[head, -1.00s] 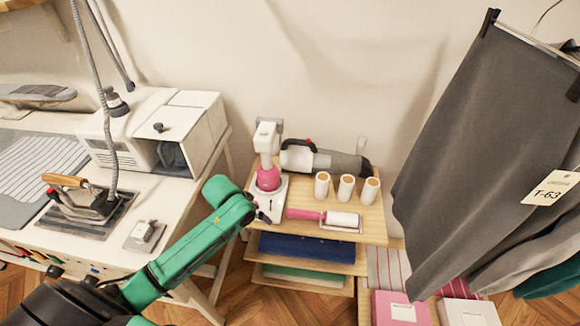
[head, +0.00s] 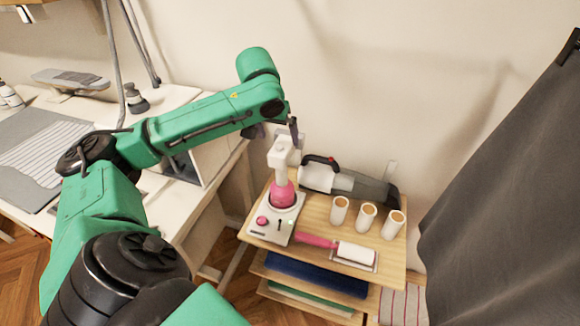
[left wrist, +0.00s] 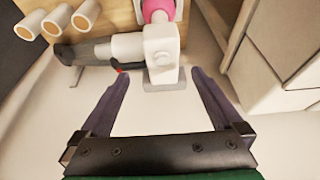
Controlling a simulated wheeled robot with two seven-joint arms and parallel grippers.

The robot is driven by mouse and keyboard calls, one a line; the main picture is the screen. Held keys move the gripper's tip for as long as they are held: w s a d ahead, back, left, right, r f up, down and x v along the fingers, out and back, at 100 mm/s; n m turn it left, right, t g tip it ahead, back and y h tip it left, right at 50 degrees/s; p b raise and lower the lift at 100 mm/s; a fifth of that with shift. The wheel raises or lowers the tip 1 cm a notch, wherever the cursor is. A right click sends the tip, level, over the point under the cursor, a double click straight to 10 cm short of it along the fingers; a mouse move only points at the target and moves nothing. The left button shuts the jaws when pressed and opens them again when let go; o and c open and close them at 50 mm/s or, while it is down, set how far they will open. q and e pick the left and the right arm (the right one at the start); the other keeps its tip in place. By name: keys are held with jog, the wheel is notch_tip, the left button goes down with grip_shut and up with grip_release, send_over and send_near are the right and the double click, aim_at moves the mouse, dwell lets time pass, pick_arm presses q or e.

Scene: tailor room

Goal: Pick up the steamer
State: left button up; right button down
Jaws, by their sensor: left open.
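The steamer (head: 282,160), with a white head and pink body, stands upright in a white base (head: 277,218) on the wooden shelf unit. In the left wrist view the steamer's white head (left wrist: 163,45) shows at the top centre, just beyond the fingertips. In the head view the fingers are small and partly hidden. My right gripper is not in view.
A grey and white handheld vacuum (head: 350,184) lies close behind and right of the steamer. Several white rolls (head: 366,217) and a pink-handled lint roller (head: 352,251) are on the same shelf top (head: 318,217). A white work table (head: 190,215) is at left; grey cloth (head: 490,170) hangs at right.

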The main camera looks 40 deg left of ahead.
aim_at(279, 147)
pick_arm(q)
jog(key=x, duration=0.4)
jog(key=p+x, duration=0.1)
jog(key=x, duration=0.1)
jog(key=shift+s+f, duration=0.1)
jog(key=shift+s, duration=0.2)
jog(key=x, duration=0.2)
jog(key=p+x, duration=0.1)
jog(key=x, duration=0.3)
jog(key=shift+w+a+f, duration=0.15)
jog(key=shift+w+a, duration=0.05)
jog(key=shift+w, duration=0.2)
grip_shut()
jog(key=shift+w, duration=0.1)
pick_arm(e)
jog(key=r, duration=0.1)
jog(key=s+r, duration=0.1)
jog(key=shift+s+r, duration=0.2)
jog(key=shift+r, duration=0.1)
